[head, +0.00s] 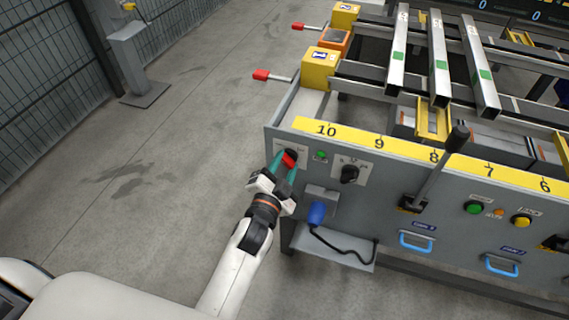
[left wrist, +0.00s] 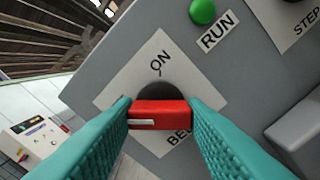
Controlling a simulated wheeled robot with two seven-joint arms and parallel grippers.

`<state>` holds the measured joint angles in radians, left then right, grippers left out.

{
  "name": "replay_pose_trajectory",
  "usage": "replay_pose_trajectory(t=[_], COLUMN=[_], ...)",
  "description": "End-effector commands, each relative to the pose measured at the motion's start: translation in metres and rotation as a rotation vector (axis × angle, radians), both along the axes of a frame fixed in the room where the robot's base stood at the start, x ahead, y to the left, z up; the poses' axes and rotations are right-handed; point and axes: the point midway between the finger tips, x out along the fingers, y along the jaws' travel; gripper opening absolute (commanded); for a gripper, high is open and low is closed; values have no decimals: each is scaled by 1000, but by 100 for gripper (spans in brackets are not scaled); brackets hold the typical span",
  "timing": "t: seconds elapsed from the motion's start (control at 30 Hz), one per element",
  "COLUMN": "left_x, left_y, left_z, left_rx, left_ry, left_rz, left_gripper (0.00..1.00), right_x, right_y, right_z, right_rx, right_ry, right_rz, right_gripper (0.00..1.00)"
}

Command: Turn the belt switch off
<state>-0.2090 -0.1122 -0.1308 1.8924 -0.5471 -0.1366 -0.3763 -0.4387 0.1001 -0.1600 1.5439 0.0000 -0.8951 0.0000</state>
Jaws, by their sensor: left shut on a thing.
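The belt switch is a red handle (head: 289,158) on a black round base, at the left end of the grey panel in the head view. In the left wrist view the red handle (left wrist: 162,114) lies crosswise, with a white mark on its left half. Its white plate (left wrist: 118,88) reads "ON" above the knob and partly "BEL" below; the rest is hidden. My left gripper (head: 284,165) has its teal fingers shut on the red handle, one at each end in the left wrist view. My right gripper is not in view.
A green RUN lamp (head: 321,155) and a black rotary knob (head: 349,174) sit right of the switch. Below hangs a blue handle (head: 317,213) with a black cable. Open floor (head: 150,170) lies to the left.

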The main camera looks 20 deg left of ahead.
Motion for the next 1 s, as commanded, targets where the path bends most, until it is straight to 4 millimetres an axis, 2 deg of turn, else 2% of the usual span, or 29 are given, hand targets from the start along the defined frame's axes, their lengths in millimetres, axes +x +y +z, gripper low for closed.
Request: replay_pose_trajectory(t=[0.47, 0.5, 0.6, 1.0], left_x=[0, 0, 0, 1], left_y=[0, 0, 0, 1], left_z=[-2, -2, -2, 0], left_rx=[-16, -16, -15, -13], left_ry=[5, 5, 4, 2], left_rz=[1, 1, 1, 0], left_gripper=[15, 43, 59, 60], right_x=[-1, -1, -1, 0], right_y=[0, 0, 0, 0], right_z=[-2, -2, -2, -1], right_rx=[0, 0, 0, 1], right_ry=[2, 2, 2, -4], right_rz=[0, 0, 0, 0], right_gripper=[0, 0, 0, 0])
